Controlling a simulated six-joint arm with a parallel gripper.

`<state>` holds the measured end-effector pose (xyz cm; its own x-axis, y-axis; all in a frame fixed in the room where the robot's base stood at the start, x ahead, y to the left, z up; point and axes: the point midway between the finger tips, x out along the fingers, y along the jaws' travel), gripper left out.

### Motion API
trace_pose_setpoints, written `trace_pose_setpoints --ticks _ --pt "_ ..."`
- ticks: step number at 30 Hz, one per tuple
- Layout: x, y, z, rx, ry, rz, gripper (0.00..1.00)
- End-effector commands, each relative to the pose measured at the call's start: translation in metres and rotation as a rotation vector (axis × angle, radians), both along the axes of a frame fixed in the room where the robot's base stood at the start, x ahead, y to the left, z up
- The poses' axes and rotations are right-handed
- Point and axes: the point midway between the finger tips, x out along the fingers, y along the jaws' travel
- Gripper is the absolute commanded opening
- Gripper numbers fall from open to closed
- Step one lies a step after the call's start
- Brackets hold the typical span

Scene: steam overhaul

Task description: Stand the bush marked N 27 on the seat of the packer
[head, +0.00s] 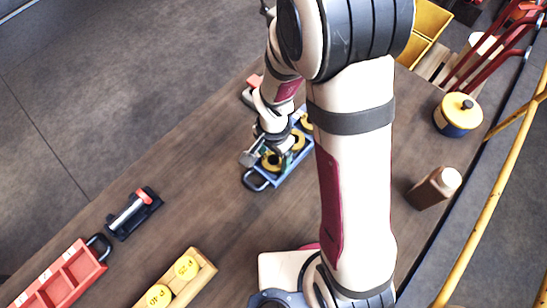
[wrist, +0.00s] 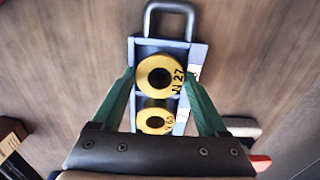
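The bush marked N 27 (wrist: 143,76) is a yellow ring with a dark bore. It sits in the handle end of a blue tray (head: 297,163), which also shows in the wrist view (wrist: 199,54). The bush is partly visible in the head view (head: 271,162). My gripper (wrist: 160,80) is open, with green fingers on either side of the tray around this bush; I see no clear contact. A black base with a silver cylinder and red end (head: 133,213) lies to the left; I cannot tell whether it is the packer.
Another yellow bush (wrist: 155,120) sits behind N 27 in the tray. A red compartment box (head: 62,275) and a yellow block with numbered bushes (head: 202,270) are at the front left. A brown bottle (head: 428,190) and a yellow-lidded pot (head: 458,115) stand right. Bare wood lies left of the tray.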

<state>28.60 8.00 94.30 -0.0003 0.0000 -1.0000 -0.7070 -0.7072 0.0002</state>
Motion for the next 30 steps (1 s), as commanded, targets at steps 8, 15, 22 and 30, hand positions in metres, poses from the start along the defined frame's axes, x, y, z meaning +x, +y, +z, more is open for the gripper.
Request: trace_pose_setpoints --ticks 8,15,22,30 --pt "0.0 0.0 0.0 0.001 -0.001 0.0 0.11" --pt "0.001 0.0 0.008 0.001 -0.004 0.0 0.0" --pt "0.001 0.0 0.027 0.001 -0.004 0.001 0.0" --pt "0.001 0.0 0.041 0.0 -0.001 0.001 0.0"
